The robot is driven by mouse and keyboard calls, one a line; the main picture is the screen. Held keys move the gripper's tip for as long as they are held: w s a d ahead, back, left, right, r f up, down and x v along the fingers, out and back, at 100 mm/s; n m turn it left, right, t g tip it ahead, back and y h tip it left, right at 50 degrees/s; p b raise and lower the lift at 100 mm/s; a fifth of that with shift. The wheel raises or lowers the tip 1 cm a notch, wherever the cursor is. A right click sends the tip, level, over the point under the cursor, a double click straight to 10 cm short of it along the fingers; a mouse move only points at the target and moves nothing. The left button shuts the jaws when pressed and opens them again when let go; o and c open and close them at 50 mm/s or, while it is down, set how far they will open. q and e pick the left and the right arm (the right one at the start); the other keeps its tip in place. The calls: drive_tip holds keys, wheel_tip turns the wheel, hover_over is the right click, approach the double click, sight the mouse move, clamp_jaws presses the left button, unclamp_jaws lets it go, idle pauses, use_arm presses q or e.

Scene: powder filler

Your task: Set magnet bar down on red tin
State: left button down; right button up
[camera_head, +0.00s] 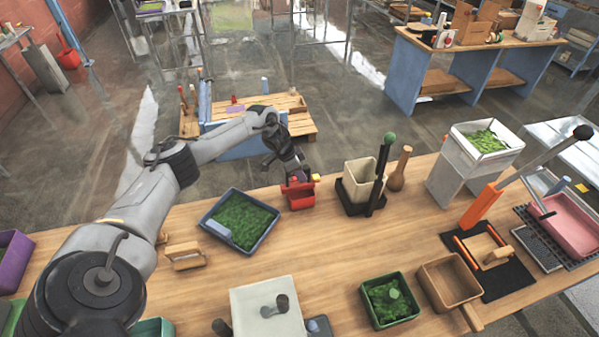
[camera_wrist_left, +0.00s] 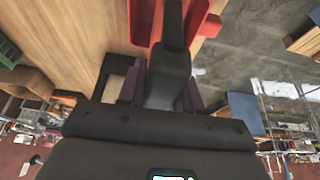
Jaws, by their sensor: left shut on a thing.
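The red tin (camera_head: 301,200) stands near the far edge of the wooden table in the head view. My left gripper (camera_head: 294,181) is right at the tin, over its far left part, and is shut on the magnet bar. In the left wrist view the dark grey bar (camera_wrist_left: 172,60) runs out from between the fingers of the gripper (camera_wrist_left: 170,88) toward the red tin (camera_wrist_left: 205,22). The bar overlaps the tin there; I cannot tell whether they touch. In the head view the gripper largely hides the bar. My right gripper is not in view.
A blue tray of green granules (camera_head: 240,219) lies left of the tin. A cream container in a black stand (camera_head: 362,178) and a wooden pestle-like piece (camera_head: 399,169) stand to its right. A wooden-handled block (camera_head: 185,256) lies nearer. The table middle is clear.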

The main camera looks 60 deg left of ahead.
use_arm(q)
drive_tip(key=shift+f, duration=0.15)
drive_tip(key=c, duration=0.8)
unclamp_jaws()
drive_tip(key=shift+o, duration=0.2)
drive_tip(key=v, duration=1.2)
drive_tip(key=shift+b, duration=0.3)
drive_tip(key=shift+r, duration=0.2)
